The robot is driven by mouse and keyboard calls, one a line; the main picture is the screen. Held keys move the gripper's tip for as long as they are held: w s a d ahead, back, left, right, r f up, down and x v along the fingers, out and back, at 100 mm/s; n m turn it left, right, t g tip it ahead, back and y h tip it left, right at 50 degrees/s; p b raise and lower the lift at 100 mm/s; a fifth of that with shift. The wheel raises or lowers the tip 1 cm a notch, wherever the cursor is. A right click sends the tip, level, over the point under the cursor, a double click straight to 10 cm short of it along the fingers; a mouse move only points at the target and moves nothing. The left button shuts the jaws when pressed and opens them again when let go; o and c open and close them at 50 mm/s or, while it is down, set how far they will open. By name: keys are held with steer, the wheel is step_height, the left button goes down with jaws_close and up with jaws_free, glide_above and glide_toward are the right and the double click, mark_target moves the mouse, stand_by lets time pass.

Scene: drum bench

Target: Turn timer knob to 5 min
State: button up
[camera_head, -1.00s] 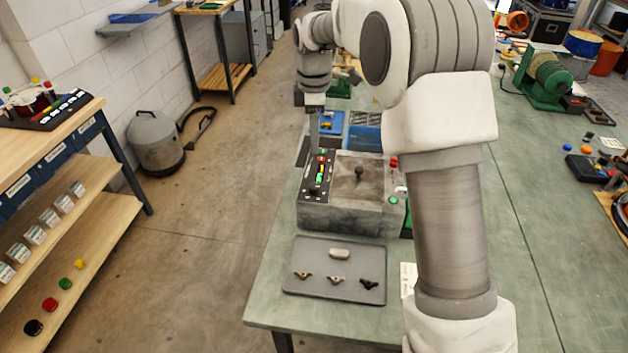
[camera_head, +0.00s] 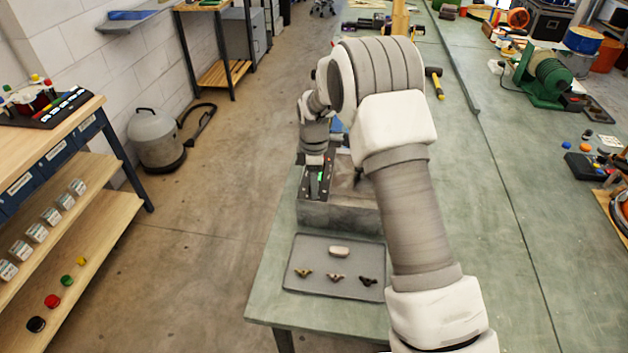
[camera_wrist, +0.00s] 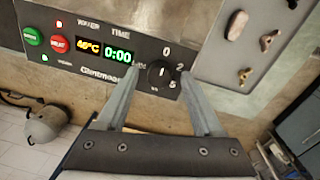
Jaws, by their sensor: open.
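The timer knob (camera_wrist: 157,76) is a small black dial on the dark control panel (camera_wrist: 88,68) of the grey box (camera_head: 338,214). Marks including 0, 2 and 5 surround it. In the wrist view it sits between the two fingers of my open gripper (camera_wrist: 161,74), with no clear grip on it. Its exact pointer direction is hard to read. The green timer display (camera_wrist: 118,54) beside it reads 0:00.
A green button (camera_wrist: 32,37), a red button (camera_wrist: 60,44) and a yellow temperature display (camera_wrist: 88,47) share the panel. A grey tray (camera_head: 312,285) with a pale block and three small wing-shaped pieces lies in front of the box.

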steer(key=shift+c, duration=0.2)
jaws_close()
steer(key=shift+m+b, duration=0.3)
steer(key=shift+m, duration=0.1)
steer(key=m+b, duration=0.2)
steer(key=m, duration=0.2)
steer(key=shift+f+m, duration=0.1)
steer(key=shift+m, duration=0.2)
steer(key=m+b, duration=0.1)
steer(key=m, duration=1)
steer(key=shift+w+a+m+g+h+b, duration=0.1)
steer(key=shift+m+g+h+b, duration=0.2)
steer(key=shift+m+b, duration=0.1)
steer(key=m, duration=0.5)
steer(key=shift+m, duration=0.4)
